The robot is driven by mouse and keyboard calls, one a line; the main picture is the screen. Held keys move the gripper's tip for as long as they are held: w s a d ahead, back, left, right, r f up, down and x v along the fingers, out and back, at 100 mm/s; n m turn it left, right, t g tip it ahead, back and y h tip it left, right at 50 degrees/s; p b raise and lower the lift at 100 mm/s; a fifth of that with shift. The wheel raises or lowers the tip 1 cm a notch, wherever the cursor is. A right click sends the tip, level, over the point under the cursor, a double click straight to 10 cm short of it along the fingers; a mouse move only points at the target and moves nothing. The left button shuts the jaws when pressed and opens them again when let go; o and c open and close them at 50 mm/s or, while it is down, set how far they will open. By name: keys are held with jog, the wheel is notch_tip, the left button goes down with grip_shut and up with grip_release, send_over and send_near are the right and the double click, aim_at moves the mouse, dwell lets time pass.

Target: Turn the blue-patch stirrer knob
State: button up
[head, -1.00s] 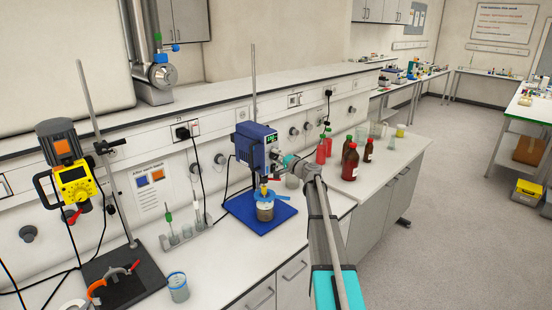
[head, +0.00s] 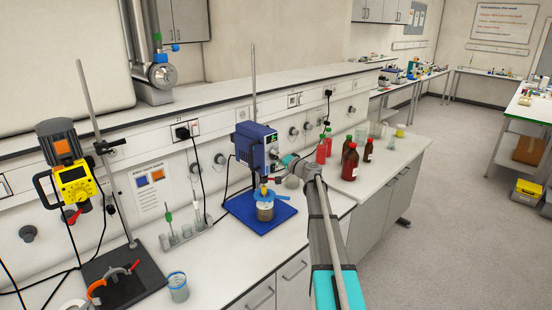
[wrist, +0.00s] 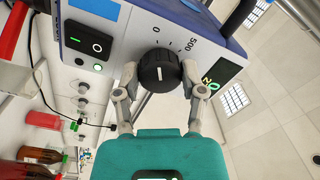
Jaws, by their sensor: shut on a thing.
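The blue stirrer (head: 254,150) stands on a rod over a blue base plate (head: 279,214) in the head view. In the wrist view its front shows a blue patch (wrist: 95,8) and a black round knob (wrist: 158,72) with a white pointer line. A scale beside the knob reads from 0 to 500. My gripper (wrist: 162,80) is shut on the knob, one finger on each side. In the head view my gripper (head: 284,160) reaches the stirrer front and hides the knob. A green-lit display (wrist: 209,86) is right of the knob.
A beaker (head: 265,212) stands under the stirrer. A yellow stirrer (head: 75,185) stands at the left. Red and brown bottles (head: 349,162) stand right of my arm. A black switch (wrist: 89,40) is close to the knob.

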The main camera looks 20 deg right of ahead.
jog(key=o, duration=1.2)
jog(key=shift+c, duration=0.2)
